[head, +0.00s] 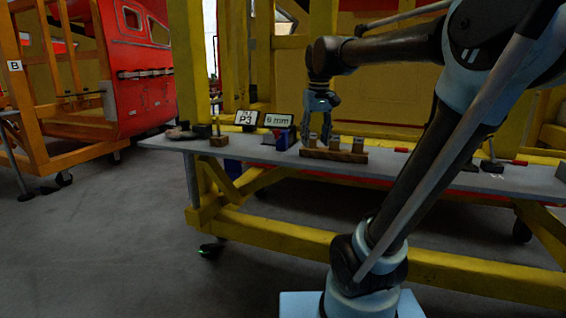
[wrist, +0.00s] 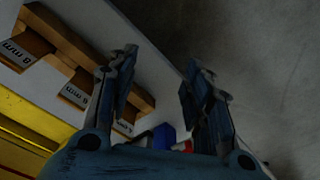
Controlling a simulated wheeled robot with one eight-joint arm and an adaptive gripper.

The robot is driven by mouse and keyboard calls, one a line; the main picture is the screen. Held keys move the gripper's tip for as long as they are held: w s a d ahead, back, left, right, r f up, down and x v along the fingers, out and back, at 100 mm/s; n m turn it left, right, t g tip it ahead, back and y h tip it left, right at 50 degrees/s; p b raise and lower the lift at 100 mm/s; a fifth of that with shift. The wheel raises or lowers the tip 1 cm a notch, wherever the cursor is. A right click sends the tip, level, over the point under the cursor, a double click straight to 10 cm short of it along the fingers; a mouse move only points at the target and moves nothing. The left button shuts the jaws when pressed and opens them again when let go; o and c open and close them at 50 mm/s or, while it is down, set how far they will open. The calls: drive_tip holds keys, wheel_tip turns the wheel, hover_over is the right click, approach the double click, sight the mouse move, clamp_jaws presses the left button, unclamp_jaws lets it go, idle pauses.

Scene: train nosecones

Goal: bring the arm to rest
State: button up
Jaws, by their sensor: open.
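My gripper (head: 318,122) hangs fingers down over the grey workbench (head: 460,178) in the head view, at the left end of a wooden block rack (head: 333,155) with metal cylinders in it. In the wrist view my gripper (wrist: 158,85) shows two fingers spread apart with nothing between them. The same rack (wrist: 88,62) with white labels shows at the left there. My arm reaches up from the lower middle and bends back down to the bench. How far the fingertips are from the rack is hard to tell.
A blue bin (head: 283,140) and a small wooden block with a pin (head: 218,139) are near. Red tools (head: 513,162) lie right. Yellow frames (head: 262,60) rise behind. The floor (head: 110,230) left is clear.

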drive_tip(key=s+d+f+m, duration=0.1)
drive_tip(key=s+d+f, duration=0.1)
drive_tip(key=s+f, duration=0.4)
drive_tip(key=s+d+f+m, duration=0.1)
drive_tip(key=s+d+f, duration=0.2)
drive_tip(key=s+f, duration=0.3)
drive_tip(key=s+d+f+t, duration=0.1)
drive_tip(key=s+d+f, duration=0.2)
drive_tip(key=f, duration=0.9)
drive_tip(key=s, duration=0.3)
drive_tip(key=shift+d+f+m, duration=0.25)
drive_tip(key=shift+f+m, duration=0.05)
drive_tip(key=shift+m, duration=0.1)
drive_tip(key=shift+w, duration=0.1)
drive_tip(key=shift+w+f, duration=0.2)
drive_tip(key=shift+w, duration=0.25)
